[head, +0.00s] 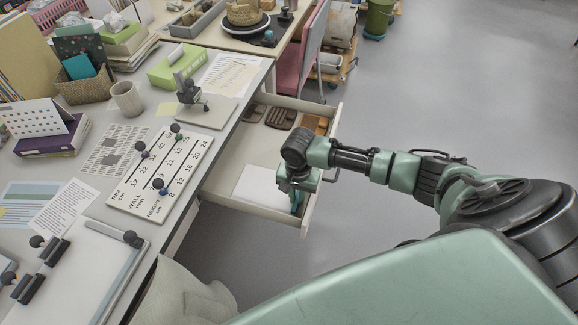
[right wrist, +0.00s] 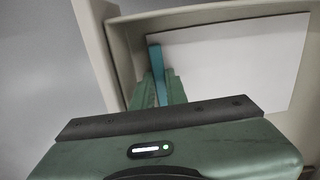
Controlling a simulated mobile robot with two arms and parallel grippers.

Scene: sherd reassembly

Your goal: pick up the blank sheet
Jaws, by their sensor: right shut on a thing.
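The blank sheet (head: 262,187) is plain white and lies in the front part of an open drawer (head: 250,202). It also shows in the right wrist view (right wrist: 235,65), inside the drawer walls. My right gripper (head: 297,200) reaches down into the drawer at the sheet's right edge. A narrow teal strip shows between the fingers. The sheet looks flat and low in the drawer. My left gripper is not in view.
The back of the drawer holds dark and brown objects (head: 281,118). The desk left of it carries a board with numbers and knobs (head: 160,172), a mug (head: 127,98) and a small stand (head: 205,113). Open floor (head: 440,75) lies to the right.

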